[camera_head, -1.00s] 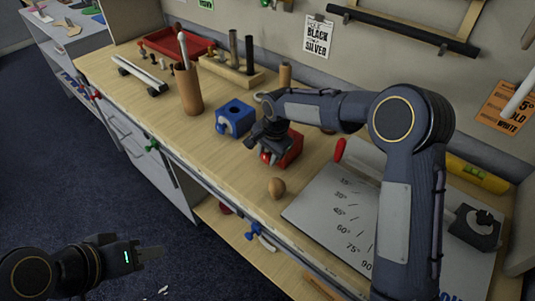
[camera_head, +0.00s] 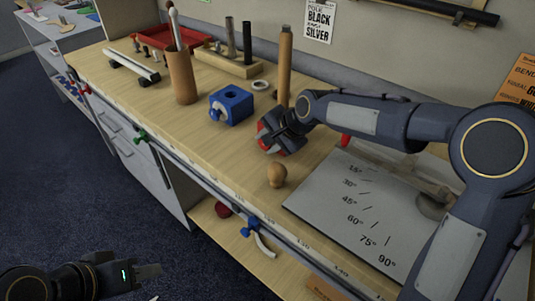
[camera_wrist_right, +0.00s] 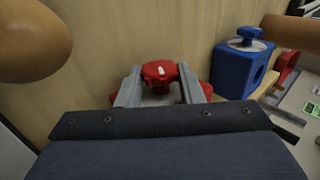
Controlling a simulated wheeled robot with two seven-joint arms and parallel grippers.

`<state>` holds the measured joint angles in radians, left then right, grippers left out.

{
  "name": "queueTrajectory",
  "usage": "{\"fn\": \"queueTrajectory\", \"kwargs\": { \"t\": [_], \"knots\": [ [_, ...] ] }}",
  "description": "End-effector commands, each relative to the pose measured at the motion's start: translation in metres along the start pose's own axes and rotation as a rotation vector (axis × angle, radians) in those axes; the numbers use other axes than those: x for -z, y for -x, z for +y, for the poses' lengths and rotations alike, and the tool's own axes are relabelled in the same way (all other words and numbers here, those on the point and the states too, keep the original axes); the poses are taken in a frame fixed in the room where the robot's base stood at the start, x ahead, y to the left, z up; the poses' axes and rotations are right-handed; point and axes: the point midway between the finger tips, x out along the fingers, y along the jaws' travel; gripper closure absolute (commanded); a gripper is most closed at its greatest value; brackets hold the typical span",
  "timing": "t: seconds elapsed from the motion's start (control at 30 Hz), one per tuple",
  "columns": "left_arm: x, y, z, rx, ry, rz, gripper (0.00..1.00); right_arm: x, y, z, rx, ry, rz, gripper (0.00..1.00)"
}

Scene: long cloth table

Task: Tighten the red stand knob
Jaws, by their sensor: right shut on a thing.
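The red stand knob (camera_wrist_right: 160,71) shows in the right wrist view between the two grey fingers of my right gripper (camera_wrist_right: 159,83), which is shut on it. Parts of the red stand (camera_wrist_right: 206,91) show below and beside the fingers. In the head view my right gripper (camera_head: 288,129) is over the red stand (camera_head: 266,132) on the wooden bench and hides most of it. My left gripper (camera_head: 148,272) is at the lower left, in front of the bench and away from the stand; its finger gap cannot be made out.
A blue stand (camera_head: 231,105) with its own knob is to the left of the red one. A wooden ball-shaped piece (camera_head: 277,174) stands in front. A wooden rod (camera_head: 284,68) stands behind. A grey angle board (camera_head: 350,200) lies to the right.

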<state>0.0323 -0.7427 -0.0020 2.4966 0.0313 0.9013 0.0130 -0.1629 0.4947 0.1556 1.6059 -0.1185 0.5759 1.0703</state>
Motion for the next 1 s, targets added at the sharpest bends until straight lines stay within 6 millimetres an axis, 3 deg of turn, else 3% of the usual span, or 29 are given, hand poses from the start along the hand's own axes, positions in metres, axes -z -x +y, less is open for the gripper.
{"fn": "queueTrajectory", "kwargs": {
  "t": [0.03,0.3,0.83,0.87,1.0],
  "knots": [
    [-0.007,-0.013,-0.006,0.000,0.000,0.000,0.64,0.001,-0.005,0.006,0.030,-0.001,0.002,0.89],
    [-0.017,-0.033,-0.015,0.000,0.000,0.000,0.64,0.000,-0.002,0.004,0.133,0.001,0.001,0.89],
    [-0.018,-0.036,-0.016,0.000,0.000,0.000,0.64,0.000,0.000,0.003,0.157,0.001,-0.001,0.89],
    [-0.018,-0.036,-0.016,0.000,0.000,0.000,0.64,0.000,0.000,0.003,0.157,0.001,-0.001,0.64],
    [-0.018,-0.036,-0.017,0.000,0.000,0.000,0.64,0.000,0.000,0.003,0.157,0.001,-0.001,0.45]
  ]
}}
